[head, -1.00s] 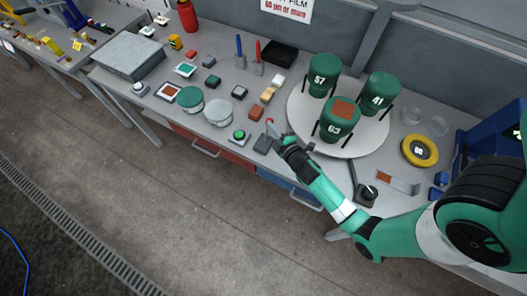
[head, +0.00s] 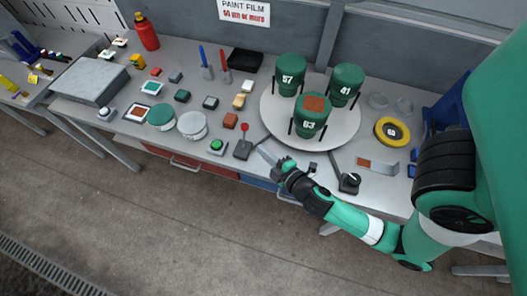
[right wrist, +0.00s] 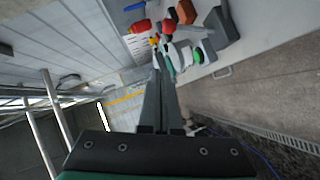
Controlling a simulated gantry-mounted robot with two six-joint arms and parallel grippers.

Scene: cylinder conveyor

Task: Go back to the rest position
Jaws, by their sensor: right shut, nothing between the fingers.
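My right gripper (head: 272,162) is shut and empty near the front edge of the bench (head: 130,92), just right of a small lever with a red knob (head: 244,128). It looks apart from the lever. In the right wrist view its closed fingers (right wrist: 157,85) point away from the camera, with bench items beyond them. My left gripper does not show in the head view.
Green cylinders numbered 57 (head: 290,75), 41 (head: 346,84) and 63 (head: 310,116) stand on a round white turntable (head: 345,125). The floor in front is clear.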

